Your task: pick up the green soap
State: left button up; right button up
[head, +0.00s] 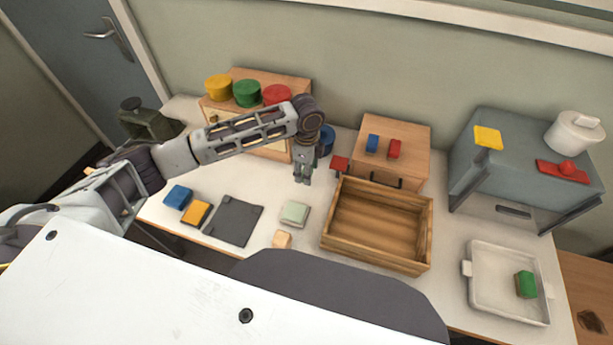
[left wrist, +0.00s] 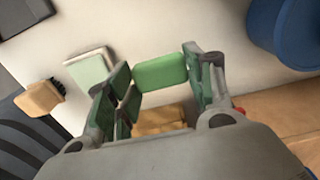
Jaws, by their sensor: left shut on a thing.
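A rounded green bar, which looks like the green soap (left wrist: 160,72), sits between the fingers of my left gripper in the left wrist view. My left gripper (head: 303,178) is shut on it, above the table to the left of the wooden crate. The bar cannot be made out in the head view. A pale green block (head: 295,213) lies on the table below the gripper and also shows in the left wrist view (left wrist: 90,68). Another green block (head: 525,284) lies in the white tray at the right. My right gripper is not in view.
An open wooden crate (head: 328,240) stands right of the gripper, with a small wooden brush (head: 282,239) to its left. A dark mat (head: 233,221), a blue block (head: 177,197) and an orange block (head: 196,214) lie left. The white tray (head: 482,250) is at the right.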

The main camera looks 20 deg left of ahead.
pick_arm(q)
jog(key=shift+r, duration=2.2)
